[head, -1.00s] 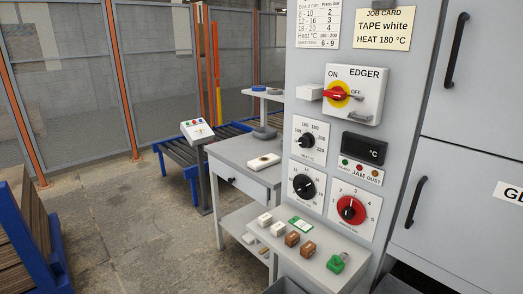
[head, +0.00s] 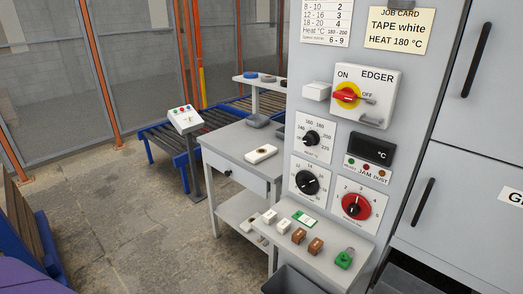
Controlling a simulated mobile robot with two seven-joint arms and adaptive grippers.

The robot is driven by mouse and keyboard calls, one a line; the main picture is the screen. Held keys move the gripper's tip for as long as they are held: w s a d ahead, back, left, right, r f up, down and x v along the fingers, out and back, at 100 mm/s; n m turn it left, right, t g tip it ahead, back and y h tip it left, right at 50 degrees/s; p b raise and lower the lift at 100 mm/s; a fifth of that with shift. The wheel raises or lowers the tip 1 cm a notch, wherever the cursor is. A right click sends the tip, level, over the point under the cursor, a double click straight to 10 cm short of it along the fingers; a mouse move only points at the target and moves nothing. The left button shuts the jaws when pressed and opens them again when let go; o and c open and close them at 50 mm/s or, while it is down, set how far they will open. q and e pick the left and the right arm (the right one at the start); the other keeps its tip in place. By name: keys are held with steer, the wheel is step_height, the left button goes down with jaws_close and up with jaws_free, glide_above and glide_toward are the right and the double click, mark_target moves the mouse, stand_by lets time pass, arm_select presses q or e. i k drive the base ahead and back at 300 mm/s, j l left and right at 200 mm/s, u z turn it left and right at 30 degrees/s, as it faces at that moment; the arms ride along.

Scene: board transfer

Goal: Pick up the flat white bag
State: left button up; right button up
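I cannot tell for sure which thing is the flat white bag. A small white block-like item (head: 269,215) and a second one (head: 283,226) sit side by side on the narrow shelf at the front of the edger. A low white item with a dark spot (head: 261,153) lies on the grey table left of the machine. Neither of my grippers shows in the head view.
The edger panel (head: 325,100) stands at the right. A dark bin (head: 292,280) stands below. Floor (head: 130,225) at left is clear.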

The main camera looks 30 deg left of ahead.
mark_target(254, 157)
steer(key=i+j, duration=0.15)
steer(key=j, duration=0.25)
steer(key=i+j+z, duration=0.15)
steer(key=j, duration=0.25)
steer(key=i+j, duration=0.15)
steer(key=j, duration=0.25)
steer(key=i+j+z, duration=0.15)
steer(key=j, duration=0.3)
steer(key=i+j, duration=0.1)
steer(key=j, duration=0.3)
steer(key=i+z, duration=0.05)
